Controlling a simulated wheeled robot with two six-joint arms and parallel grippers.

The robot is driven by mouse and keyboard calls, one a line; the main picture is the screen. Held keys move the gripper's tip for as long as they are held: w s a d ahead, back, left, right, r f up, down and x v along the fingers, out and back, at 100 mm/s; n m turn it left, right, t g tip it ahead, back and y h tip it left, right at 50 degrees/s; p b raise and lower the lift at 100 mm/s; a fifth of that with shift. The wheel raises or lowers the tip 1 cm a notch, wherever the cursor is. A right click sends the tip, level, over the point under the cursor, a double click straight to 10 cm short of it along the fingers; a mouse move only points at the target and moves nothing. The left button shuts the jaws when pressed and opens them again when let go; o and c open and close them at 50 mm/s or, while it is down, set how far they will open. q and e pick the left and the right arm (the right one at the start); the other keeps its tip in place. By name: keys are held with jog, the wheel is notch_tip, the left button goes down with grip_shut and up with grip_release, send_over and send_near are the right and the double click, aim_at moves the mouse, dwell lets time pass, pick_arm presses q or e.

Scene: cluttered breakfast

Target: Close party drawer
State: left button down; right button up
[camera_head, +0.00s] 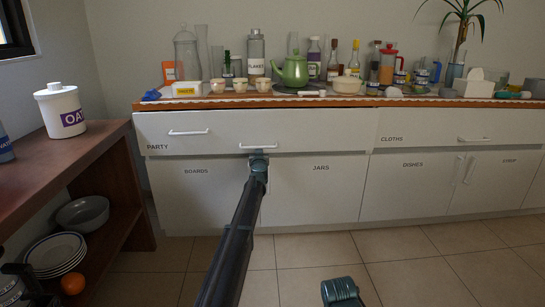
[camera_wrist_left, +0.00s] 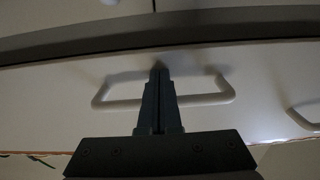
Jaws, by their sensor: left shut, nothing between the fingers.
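The party drawer (camera_head: 215,145) is the white front under the left part of the counter, with PARTY lettered at its left end. A long handle (camera_head: 258,147) sits low on its middle, and another handle (camera_head: 188,132) is to the left. My left gripper (camera_head: 258,158) is at the middle handle. In the left wrist view its shut, empty fingers (camera_wrist_left: 158,68) cross that handle (camera_wrist_left: 215,98) and point at the white front (camera_wrist_left: 60,85). I cannot tell whether they touch it. How far the drawer stands out is hard to judge.
The counter (camera_head: 350,101) above is crowded with bottles, cups and a green teapot (camera_head: 293,70). Doors lettered BOARDS and JARS (camera_head: 315,195) are below. A brown shelf unit (camera_head: 110,150) with a white canister (camera_head: 60,110) stands at the left. The tiled floor (camera_head: 400,265) in front is clear.

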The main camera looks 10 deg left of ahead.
pick_arm(q)
jog(key=shift+x, duration=1.4)
jog(key=v, duration=0.9)
pick_arm(e)
jog(key=shift+w+d, duration=0.2)
jog(key=shift+w, duration=0.35)
